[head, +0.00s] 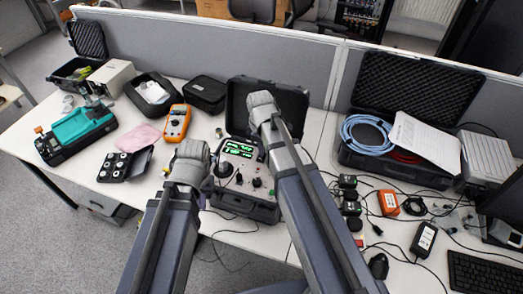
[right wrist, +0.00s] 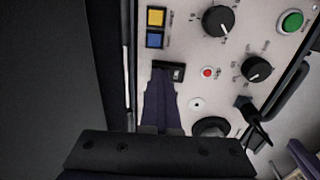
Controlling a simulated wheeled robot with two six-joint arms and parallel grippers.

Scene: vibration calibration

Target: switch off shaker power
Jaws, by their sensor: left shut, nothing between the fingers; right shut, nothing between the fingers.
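The shaker controller is a panel in an open black case (head: 262,208) at the table's middle, with lit green displays (head: 238,149). In the right wrist view its light panel (right wrist: 190,48) carries a small black rocker switch (right wrist: 177,72), which looks like the power switch. My right gripper (right wrist: 165,78) is shut and empty, its dark fingers ending at the switch; I cannot tell whether they touch it. In the head view its fingers are hidden behind my right wrist, over the case. My left gripper (head: 190,150) is at the case's left side; its fingertips are hardly visible.
The panel also has yellow (right wrist: 156,17) and blue (right wrist: 155,39) buttons, a small red one (right wrist: 208,72), a green one (right wrist: 291,22) and black knobs (right wrist: 218,21). An orange multimeter (head: 176,122) stands to the left. A case with blue cable (head: 366,134) and several cables lie to the right.

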